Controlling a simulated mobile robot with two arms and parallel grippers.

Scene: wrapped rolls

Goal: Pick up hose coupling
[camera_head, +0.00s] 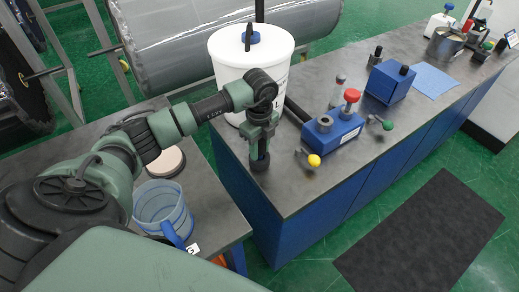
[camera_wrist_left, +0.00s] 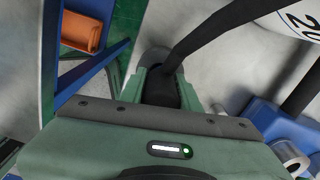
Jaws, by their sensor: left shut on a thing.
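My left gripper (camera_head: 260,156) points down over the near left part of the grey bench top, in front of the white drum (camera_head: 240,75). It is shut on a dark piece, which I take to be the hose coupling (camera_wrist_left: 162,88), seen between the green fingers in the left wrist view. The fingers hide much of it. My right gripper is not in view.
A blue block with a red-capped part (camera_head: 334,132) and a yellow knob (camera_head: 314,160) stands right of my gripper. A second blue box (camera_head: 390,82) is farther back. A blue mesh-like cup (camera_head: 160,203) stands on the lower left table. The bench's front edge is clear.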

